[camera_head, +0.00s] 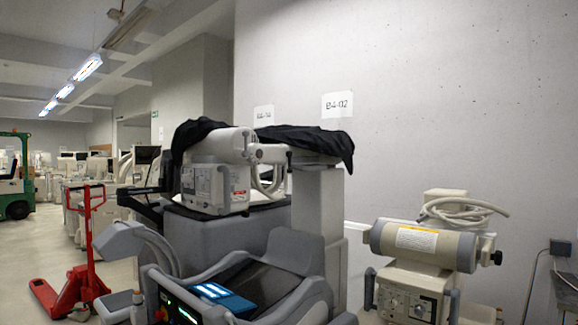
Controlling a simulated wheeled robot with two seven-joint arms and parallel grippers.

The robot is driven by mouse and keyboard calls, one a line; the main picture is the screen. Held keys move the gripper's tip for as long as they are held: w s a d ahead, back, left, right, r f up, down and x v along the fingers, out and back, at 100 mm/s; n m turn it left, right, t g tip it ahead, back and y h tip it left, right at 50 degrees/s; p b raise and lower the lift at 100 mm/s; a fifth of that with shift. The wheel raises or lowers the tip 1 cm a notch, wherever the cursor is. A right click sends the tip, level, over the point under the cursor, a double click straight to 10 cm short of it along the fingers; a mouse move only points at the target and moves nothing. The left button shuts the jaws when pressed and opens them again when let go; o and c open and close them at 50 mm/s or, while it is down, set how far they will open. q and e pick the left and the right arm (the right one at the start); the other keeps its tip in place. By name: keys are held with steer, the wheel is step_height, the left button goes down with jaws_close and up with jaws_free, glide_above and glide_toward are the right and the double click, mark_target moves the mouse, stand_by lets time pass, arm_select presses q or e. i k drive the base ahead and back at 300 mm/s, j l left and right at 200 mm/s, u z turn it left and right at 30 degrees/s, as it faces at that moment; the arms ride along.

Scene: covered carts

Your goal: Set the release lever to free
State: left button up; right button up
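No part that I can clearly tell to be the release lever shows in the camera_head view. A grey and white wheeled machine (225,235) stands in the middle, with a cream unit (215,185) on top and a black cloth (315,140) draped over its upper part. A thin dark bar (289,160) stands upright beside the cream unit; I cannot tell what it is. A red pallet jack (80,280) with an upright handle (90,196) stands to the left. Neither of my grippers is in view.
A blue lit panel (222,297) lies at the front of the machine. A cream machine with a cylinder (425,242) and a coiled cable (462,211) stands at the right. A green forklift (16,180) is far left. Bare floor (35,250) shows at the left.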

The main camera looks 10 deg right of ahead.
mark_target(289, 154)
steer(key=i+l+u, duration=0.15)
steer(key=i, duration=0.4)
steer(key=i+l+u, duration=0.15)
steer(key=i+l, duration=0.3)
steer(key=i+l+u, duration=0.1)
steer(key=i+l, duration=0.3)
steer(key=i, duration=0.25)
